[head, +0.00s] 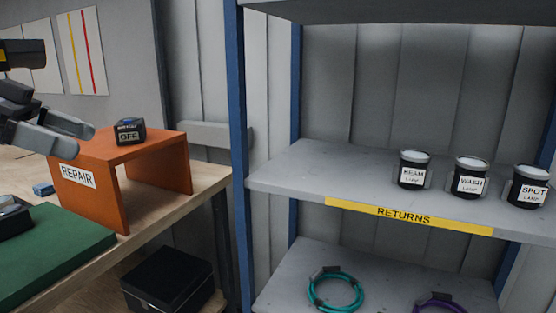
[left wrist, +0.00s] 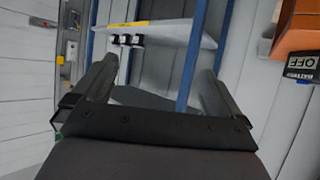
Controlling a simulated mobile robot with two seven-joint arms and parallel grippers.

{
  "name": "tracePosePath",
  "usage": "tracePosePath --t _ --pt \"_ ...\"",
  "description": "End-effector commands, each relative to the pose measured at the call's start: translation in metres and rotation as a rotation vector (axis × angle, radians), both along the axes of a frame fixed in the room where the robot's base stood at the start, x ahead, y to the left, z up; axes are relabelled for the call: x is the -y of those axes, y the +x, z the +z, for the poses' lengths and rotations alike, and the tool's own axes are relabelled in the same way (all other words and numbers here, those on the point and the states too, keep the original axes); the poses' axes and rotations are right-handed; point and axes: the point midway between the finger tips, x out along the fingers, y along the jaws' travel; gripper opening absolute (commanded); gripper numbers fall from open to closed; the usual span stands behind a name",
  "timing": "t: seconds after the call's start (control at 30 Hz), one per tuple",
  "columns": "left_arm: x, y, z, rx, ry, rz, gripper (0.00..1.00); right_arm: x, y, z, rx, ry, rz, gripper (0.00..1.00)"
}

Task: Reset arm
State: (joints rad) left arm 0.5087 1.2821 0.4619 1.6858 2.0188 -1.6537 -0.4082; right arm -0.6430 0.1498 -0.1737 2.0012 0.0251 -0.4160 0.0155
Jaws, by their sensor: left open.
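My left gripper (head: 68,131) is at the left edge of the head view, above and left of the orange repair stand (head: 152,150). Its two fingers are apart with nothing between them. In the left wrist view the open fingers of my left gripper (left wrist: 158,85) frame the distant shelf unit (left wrist: 177,35). A small black box marked OFF (head: 129,131) sits on top of the orange stand, and it also shows at the right of the left wrist view (left wrist: 301,68). My right gripper is not in view.
The blue-posted shelf (head: 310,170) holds lamps marked BEAM (head: 413,173), WASH (head: 470,181) and SPOT (head: 529,189). Teal (head: 336,292) and purple (head: 438,305) cable coils lie below. A green mat (head: 62,252) covers part of the wooden bench (head: 205,180). A black case (head: 168,280) stands beneath.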

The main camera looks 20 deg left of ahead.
Motion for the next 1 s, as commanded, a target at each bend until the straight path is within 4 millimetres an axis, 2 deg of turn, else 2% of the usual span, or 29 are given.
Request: tracePosePath --t 0.03,0.17,0.2,0.27,0.3,0.43,0.5,0.6,0.7,0.83,0.9,1.0 --pt "0.001 0.026 -0.032 -0.063 -0.029 0.047 1.0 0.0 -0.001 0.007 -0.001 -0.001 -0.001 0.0" --pt "0.001 0.071 -0.105 -0.15 -0.052 0.191 1.0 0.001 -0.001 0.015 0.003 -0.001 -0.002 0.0" --pt "0.002 0.082 -0.131 -0.176 -0.053 0.233 1.0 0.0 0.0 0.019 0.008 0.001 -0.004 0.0" --pt "0.005 0.094 -0.17 -0.209 -0.051 0.296 1.0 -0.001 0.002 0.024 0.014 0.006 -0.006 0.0" --pt "0.009 0.1 -0.197 -0.228 -0.048 0.336 1.0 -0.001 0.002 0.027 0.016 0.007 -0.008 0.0" --pt "0.025 0.103 -0.282 -0.275 -0.016 0.448 1.0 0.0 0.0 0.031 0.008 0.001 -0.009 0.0" --pt "0.037 0.096 -0.324 -0.289 0.005 0.498 1.0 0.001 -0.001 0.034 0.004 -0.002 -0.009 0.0" --pt "0.06 0.078 -0.377 -0.293 0.035 0.551 1.0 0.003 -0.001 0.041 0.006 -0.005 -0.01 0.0" --pt "0.089 0.052 -0.419 -0.282 0.061 0.587 1.0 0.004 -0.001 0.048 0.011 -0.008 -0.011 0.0" --pt "0.131 0.012 -0.456 -0.248 0.086 0.613 1.0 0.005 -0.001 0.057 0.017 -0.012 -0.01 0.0" --pt "0.156 -0.011 -0.467 -0.224 0.092 0.619 1.0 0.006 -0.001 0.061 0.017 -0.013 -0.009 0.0" --pt "0.189 -0.039 -0.473 -0.184 0.09 0.62 1.0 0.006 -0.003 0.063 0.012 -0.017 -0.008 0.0"
